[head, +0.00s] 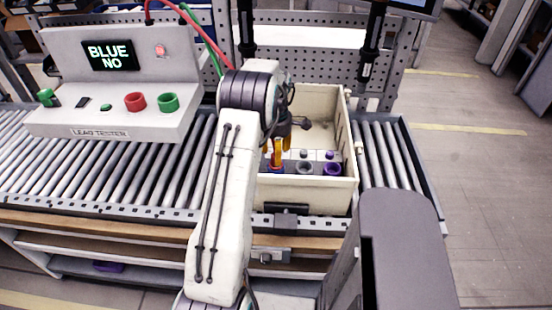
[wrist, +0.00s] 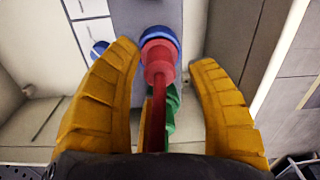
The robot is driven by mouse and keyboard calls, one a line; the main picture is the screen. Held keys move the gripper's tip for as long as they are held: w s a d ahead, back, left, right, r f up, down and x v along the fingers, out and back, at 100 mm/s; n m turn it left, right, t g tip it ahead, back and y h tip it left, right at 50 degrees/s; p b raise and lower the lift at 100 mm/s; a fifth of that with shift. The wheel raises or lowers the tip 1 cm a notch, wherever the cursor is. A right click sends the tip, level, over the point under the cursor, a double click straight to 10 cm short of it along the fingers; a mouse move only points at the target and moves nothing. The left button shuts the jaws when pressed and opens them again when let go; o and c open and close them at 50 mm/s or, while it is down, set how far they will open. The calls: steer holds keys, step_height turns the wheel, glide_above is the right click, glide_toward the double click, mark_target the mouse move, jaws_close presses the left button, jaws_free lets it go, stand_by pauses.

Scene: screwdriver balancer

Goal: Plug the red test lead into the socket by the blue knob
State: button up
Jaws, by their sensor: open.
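In the wrist view the red test lead's plug (wrist: 158,58) stands at the blue-ringed socket (wrist: 162,34); I cannot tell how deep it sits. The small blue knob (wrist: 98,48) is just left of that socket. My gripper (wrist: 165,55) is open, its yellow fingers on either side of the red lead and apart from it. A green lead (wrist: 172,105) shows behind the red one. In the head view my gripper (head: 279,149) is low inside the cream bin (head: 347,150), and my arm hides the blue socket.
Grey (head: 305,167) and purple (head: 332,168) sockets with matching knobs are right of my gripper. The lead tester (head: 110,90) at left reads "BLUE NO". Red and green cables hang behind my arm. The bin walls stand close around; rollers (head: 385,155) right of it are clear.

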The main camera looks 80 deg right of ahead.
step_height(320, 180, up, 9)
steer(key=shift+d+f, duration=0.1)
steer(key=shift+f, duration=0.1)
stand_by(0.8)
